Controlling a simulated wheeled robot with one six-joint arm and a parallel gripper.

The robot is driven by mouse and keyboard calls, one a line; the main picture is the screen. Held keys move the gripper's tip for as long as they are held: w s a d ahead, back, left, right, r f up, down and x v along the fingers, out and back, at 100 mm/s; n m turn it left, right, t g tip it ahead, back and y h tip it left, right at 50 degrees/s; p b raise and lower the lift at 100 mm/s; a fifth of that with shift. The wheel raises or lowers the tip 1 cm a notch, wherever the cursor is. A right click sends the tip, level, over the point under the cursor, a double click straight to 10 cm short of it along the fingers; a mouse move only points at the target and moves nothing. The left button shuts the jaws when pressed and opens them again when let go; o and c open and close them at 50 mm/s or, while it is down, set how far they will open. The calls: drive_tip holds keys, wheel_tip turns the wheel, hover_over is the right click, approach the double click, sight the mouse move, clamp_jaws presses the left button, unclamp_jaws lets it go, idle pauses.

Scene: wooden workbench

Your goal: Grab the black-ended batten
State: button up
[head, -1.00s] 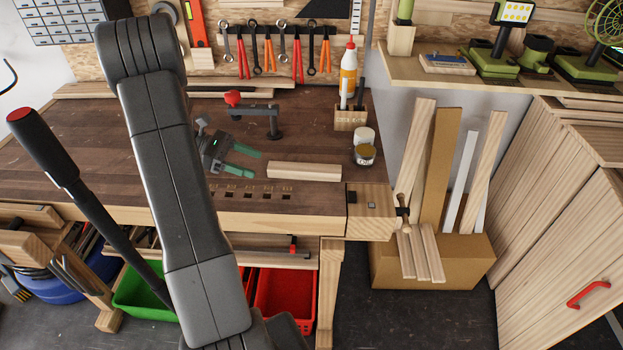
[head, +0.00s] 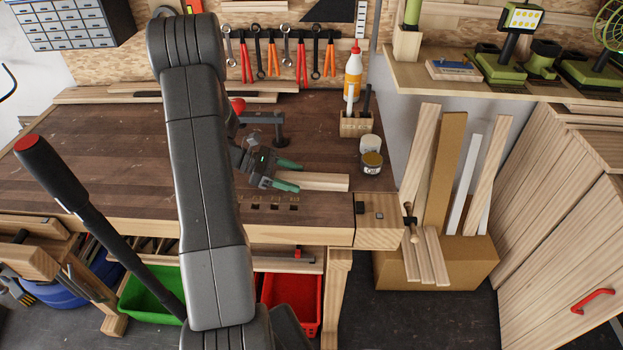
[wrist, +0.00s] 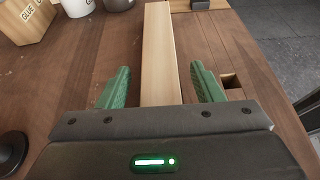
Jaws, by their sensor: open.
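A pale wooden batten (head: 322,182) lies flat on the workbench. I see no black end on it; its left end is hidden by my gripper in the head view. My gripper (head: 300,177) is open, with its green fingers at the batten's left part. In the wrist view, the batten (wrist: 159,50) runs away from between the two fingers of my gripper (wrist: 162,86). A gap shows on both sides, wider on the right. The fingers do not grip it.
A paint can (head: 371,163), a white can (head: 370,144) and a wooden block with a glue bottle (head: 353,72) stand behind and right. Square holes (head: 275,207) line the bench's front. A black clamp-like tool (head: 272,127) is behind. More boards (head: 440,170) lean at the right.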

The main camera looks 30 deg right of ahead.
drive_tip(key=shift+c, duration=0.4)
drive_tip(key=c, duration=1)
drive_tip(key=shift+r, duration=0.1)
